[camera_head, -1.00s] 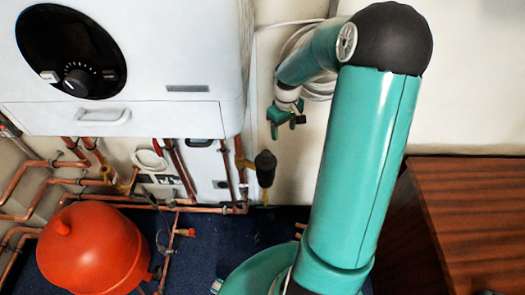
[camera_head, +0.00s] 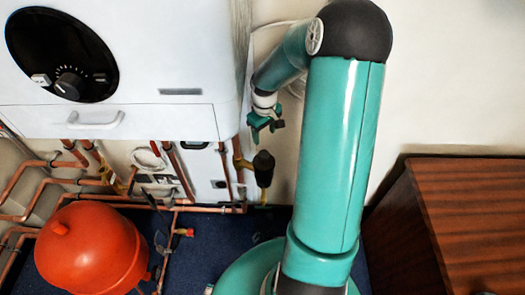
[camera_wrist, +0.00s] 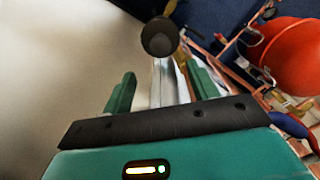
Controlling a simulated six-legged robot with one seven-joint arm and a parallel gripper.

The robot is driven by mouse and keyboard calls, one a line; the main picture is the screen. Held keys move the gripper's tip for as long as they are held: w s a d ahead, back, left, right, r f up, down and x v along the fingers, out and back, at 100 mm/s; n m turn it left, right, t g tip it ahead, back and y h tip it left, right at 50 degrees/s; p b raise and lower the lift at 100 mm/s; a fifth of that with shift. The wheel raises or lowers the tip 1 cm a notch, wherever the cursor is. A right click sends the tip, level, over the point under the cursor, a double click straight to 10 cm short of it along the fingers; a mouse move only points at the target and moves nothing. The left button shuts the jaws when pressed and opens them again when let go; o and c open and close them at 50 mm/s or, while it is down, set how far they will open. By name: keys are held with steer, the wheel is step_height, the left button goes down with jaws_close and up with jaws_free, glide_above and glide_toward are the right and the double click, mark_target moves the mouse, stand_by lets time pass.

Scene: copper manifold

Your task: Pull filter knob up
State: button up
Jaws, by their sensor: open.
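The filter is a black cylinder (camera_head: 263,169) on the copper pipework below the right edge of the boiler. In the wrist view its dark round end (camera_wrist: 160,37), which looks like the knob, lies beyond the fingertips, roughly between them. My gripper (camera_head: 265,123) is just above the filter in the head view, with a small gap between them. In the wrist view my gripper (camera_wrist: 163,88) has its two green fingers spread wide with nothing between them. They do not touch the filter.
The white boiler (camera_head: 150,118) stands left of my gripper. A red tank (camera_head: 92,250) and copper pipes (camera_head: 190,208) are low on the left. A wooden cabinet (camera_head: 460,215) stands at the right. The wall (camera_head: 450,80) behind is mostly bare.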

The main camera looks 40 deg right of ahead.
mark_target(264, 153)
step_height(264, 153, down, 11)
steer(key=shift+r, duration=0.15)
jaws_close()
step_height(264, 153, up, 8)
steer(key=shift+r, duration=0.15)
stand_by(0.4)
jaws_free()
